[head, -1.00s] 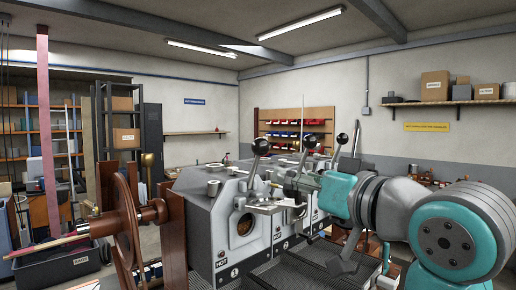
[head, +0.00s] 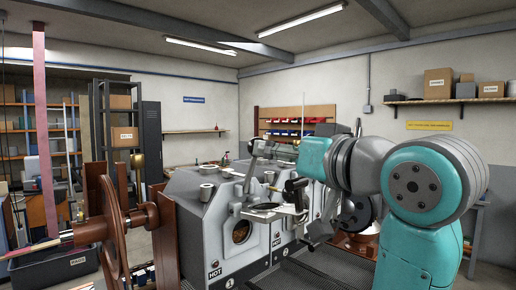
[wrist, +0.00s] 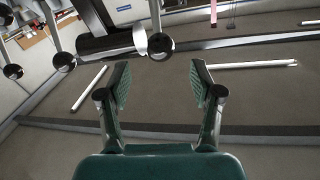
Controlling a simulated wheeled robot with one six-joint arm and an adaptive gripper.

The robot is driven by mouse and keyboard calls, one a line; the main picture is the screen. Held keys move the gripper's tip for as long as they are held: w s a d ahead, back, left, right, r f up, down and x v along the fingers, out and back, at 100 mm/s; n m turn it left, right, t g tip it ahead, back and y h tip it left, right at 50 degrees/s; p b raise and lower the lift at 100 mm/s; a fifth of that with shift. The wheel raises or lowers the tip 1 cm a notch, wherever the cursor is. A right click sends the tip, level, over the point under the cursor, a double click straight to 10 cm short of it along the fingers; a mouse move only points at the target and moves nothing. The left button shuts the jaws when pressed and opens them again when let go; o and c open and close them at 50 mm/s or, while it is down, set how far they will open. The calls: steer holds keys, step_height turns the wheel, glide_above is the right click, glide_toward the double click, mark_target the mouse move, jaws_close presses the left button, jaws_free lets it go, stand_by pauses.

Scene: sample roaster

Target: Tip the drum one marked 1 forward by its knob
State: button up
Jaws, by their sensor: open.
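The drum marked 1 (head: 241,231) is the nearest bay of the grey roaster in the head view, with a round port and a number plate low on its front. Its lever (head: 248,178) stands roughly upright, with the dark knob (head: 258,147) on top. My gripper (head: 274,151) reaches in from the right beside this knob, partly overlapping it. In the wrist view my gripper (wrist: 162,84) is open and nothing sits between its fingers. A dark ball knob (wrist: 160,43) on a thin rod lies just past the fingertips, centred between them; it looks apart from them.
A black cylinder with a pale end (wrist: 105,45) lies close by the fingers. A metal tray (head: 273,211) juts from the roaster front. A wooden wheel (head: 113,235) stands left.

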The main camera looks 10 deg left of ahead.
steer(key=x, duration=0.7)
steer(key=shift+w+a, duration=0.15)
steer(key=shift+w, duration=0.05)
jaws_close()
